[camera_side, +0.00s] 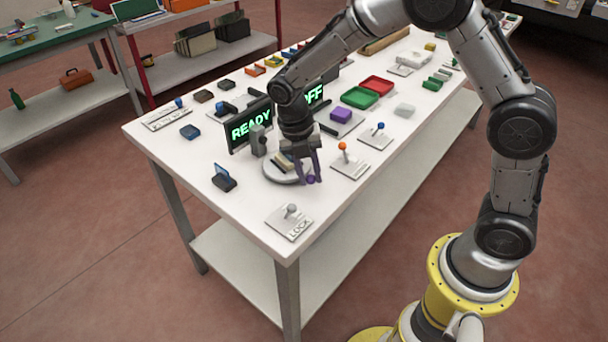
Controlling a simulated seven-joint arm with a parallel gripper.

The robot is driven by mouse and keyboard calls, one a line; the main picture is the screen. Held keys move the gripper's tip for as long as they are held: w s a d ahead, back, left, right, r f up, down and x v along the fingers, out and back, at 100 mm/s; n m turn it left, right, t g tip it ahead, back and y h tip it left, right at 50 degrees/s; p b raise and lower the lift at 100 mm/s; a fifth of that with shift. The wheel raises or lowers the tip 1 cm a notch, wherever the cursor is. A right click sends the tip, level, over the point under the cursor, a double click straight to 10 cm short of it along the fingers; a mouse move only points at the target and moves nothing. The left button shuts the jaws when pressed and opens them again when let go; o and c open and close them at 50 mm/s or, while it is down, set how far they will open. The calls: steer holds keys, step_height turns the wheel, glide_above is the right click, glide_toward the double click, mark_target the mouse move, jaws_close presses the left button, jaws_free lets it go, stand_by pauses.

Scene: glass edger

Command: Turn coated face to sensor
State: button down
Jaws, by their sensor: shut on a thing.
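A round grey turntable disc (274,174) lies on the white table, with a small yellowish block (281,161) on it. My gripper (310,179) points down at the disc's front right edge. Its dark purple fingers are shut on a small purple knob (311,180) there; the fingers partly hide it. A grey upright post (258,141), possibly the sensor, stands just behind the disc. My wrist hides part of the disc and what lies on it. I cannot make out a coated face.
Displays reading READY (251,124) and OFF (314,95) stand behind. A LOCK lever plate (290,222) is in front, an orange-knobbed lever (349,165) to the right. A dark holder with a blue pane (223,178) stands left. Red (376,86) and green (360,98) trays lie farther back.

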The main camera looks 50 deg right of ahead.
steer(key=shift+d+r+n+t, duration=0.15)
steer(key=shift+d+n+t, duration=0.15)
steer(key=shift+d+n, duration=1.7)
steer(key=shift+n, duration=0.5)
steer(key=shift+w+d+n+t+h, duration=0.15)
steer(key=shift+w+d+n+t, duration=0.05)
steer(key=shift+d+n, duration=0.45)
steer(key=shift+w+d+n+t+h, duration=0.2)
steer(key=shift+d+n, duration=0.2)
steer(key=shift+n, duration=0.35)
steer(key=shift+w+d+n, duration=0.3)
steer(key=shift+d+n, duration=0.3)
steer(key=shift+n, duration=0.2)
steer(key=shift+w, duration=0.1)
steer(key=c, duration=1)
jaws_free()
steer(key=o, duration=0.3)
steer(key=shift+o, duration=0.2)
